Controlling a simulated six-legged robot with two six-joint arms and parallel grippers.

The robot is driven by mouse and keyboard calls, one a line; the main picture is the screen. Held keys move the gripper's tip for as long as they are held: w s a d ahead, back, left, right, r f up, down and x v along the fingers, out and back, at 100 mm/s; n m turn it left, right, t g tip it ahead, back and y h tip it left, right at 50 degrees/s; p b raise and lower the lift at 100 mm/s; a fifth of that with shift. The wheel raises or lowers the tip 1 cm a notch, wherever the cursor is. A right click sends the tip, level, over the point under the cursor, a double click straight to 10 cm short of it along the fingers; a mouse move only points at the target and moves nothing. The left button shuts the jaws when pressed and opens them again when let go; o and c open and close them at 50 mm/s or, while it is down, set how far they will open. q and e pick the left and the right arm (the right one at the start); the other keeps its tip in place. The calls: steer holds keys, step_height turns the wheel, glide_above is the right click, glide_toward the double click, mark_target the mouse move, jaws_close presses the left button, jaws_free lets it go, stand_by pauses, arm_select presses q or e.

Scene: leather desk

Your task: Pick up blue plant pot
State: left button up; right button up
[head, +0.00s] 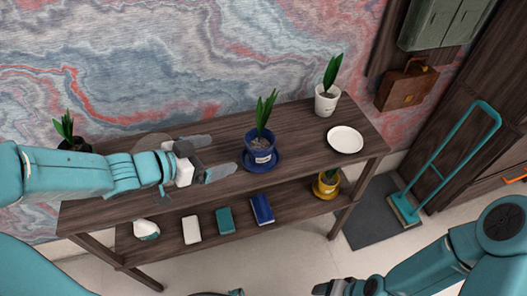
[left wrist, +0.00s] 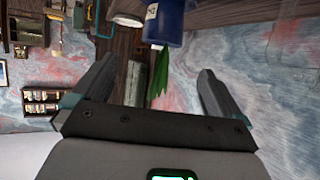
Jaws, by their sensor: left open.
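The blue plant pot (head: 259,147) stands upright on a blue saucer (head: 276,160) on the wooden shelf's top board, with green leaves rising from it. My left gripper (head: 222,157) is open and empty, just left of the pot, its fingers pointing right toward it. In the left wrist view the pot (left wrist: 163,22) appears upside down at the top, beyond and between the open fingers (left wrist: 150,85); its leaves hang down between them. My right arm shows at the lower right of the head view, with its gripper (head: 335,287) near the bottom edge; its jaws are unclear.
The shelf (head: 310,133) also bears a white pot (head: 327,103), a white plate (head: 345,139) and a dark pot at left (head: 75,145). Below are a yellow pot (head: 325,186), a blue book (head: 262,209), a teal book (head: 225,220) and a white book (head: 191,229). A teal trolley (head: 440,165) stands right.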

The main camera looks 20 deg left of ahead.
arm_select(q)
steer(key=b, duration=0.3)
glide_toward(265, 143)
steer(key=shift+x, duration=1.1)
steer(key=b+x, duration=0.1)
steer(key=x, duration=0.5)
steer(key=shift+w+f, duration=0.1)
steer(key=c, duration=1.3)
